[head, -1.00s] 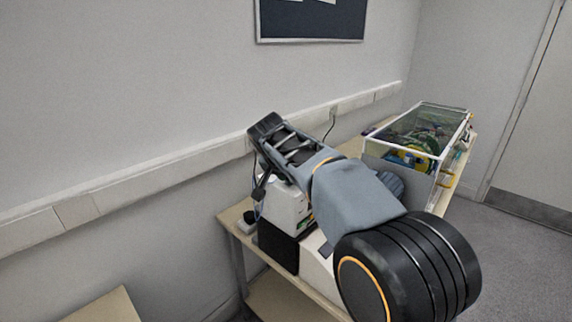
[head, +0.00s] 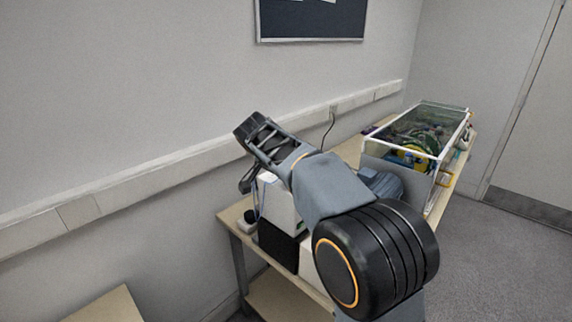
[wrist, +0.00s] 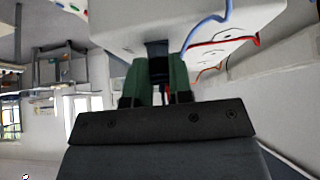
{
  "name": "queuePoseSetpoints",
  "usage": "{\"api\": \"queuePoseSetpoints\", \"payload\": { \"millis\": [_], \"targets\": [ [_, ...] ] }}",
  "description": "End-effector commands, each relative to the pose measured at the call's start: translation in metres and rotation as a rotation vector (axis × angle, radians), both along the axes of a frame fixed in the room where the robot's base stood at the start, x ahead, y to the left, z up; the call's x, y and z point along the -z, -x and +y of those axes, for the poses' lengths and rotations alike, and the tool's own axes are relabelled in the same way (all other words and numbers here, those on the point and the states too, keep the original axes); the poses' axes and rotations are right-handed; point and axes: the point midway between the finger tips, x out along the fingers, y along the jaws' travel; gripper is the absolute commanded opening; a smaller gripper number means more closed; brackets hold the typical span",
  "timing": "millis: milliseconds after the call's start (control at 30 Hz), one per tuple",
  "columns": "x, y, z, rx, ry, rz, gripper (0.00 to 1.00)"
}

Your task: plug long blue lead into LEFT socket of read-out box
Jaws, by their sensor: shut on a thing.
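In the wrist view my gripper (wrist: 158,82) has its dark green fingers closed on a small black plug (wrist: 158,66). A blue lead (wrist: 204,27) curves up and right from beside the fingertips; its join to the plug is hidden. The fingertips are close to the underside edge of a white box (wrist: 125,22), which I take for the read-out box. I cannot tell whether the plug touches it. Its sockets are not clear.
A red lead (wrist: 225,40) hangs near the blue one. In the head view a black box (head: 278,246) stands below the white box on the wooden bench (head: 232,217). A clear-walled case (head: 415,140) sits further right. The wall and trunking (head: 160,170) lie close behind.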

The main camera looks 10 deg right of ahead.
Motion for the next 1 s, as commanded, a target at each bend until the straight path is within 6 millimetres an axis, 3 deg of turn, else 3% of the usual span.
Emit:
{"api": "queuePoseSetpoints", "payload": {
  "millis": [100, 133, 433, 1000],
  "targets": [
    [0.0001, 0.0, 0.0, -0.001, 0.0, 0.0, 0.0],
    [0.0001, -0.0001, 0.0, -0.001, 0.0, 0.0, 0.21],
    [0.0, 0.0, 0.0, -0.001, 0.0, 0.0, 0.5],
    [-0.0085, 0.0024, 0.0042, -0.002, 0.0, -0.001, 0.5]
  ]
}}
